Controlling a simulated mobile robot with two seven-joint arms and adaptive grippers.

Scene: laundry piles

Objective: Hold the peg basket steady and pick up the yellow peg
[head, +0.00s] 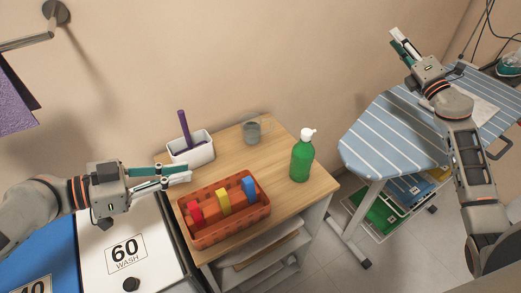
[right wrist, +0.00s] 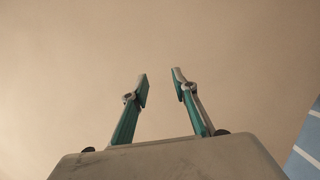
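The peg basket (head: 232,224), an orange-red crate with holes in its walls, sits on the wooden top of a small cabinet. The yellow peg (head: 224,202) stands in its middle, between a red peg (head: 196,213) and a blue peg (head: 249,189). My left gripper (head: 189,172) is just beyond the basket's back left corner, its two fingers apart and nothing between them; I cannot tell whether it touches the basket. My right gripper (head: 399,42) is raised by the wall above the ironing board, far from the basket. In the right wrist view its fingertips (right wrist: 160,76) are apart and empty.
A white bin (head: 191,149) with a purple-handled item, a grey cup (head: 252,131) and a green pump bottle (head: 302,158) stand behind the basket. The striped ironing board (head: 385,135) is at right. Lidded hampers, one marked 60 WASH (head: 126,250), stand at left.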

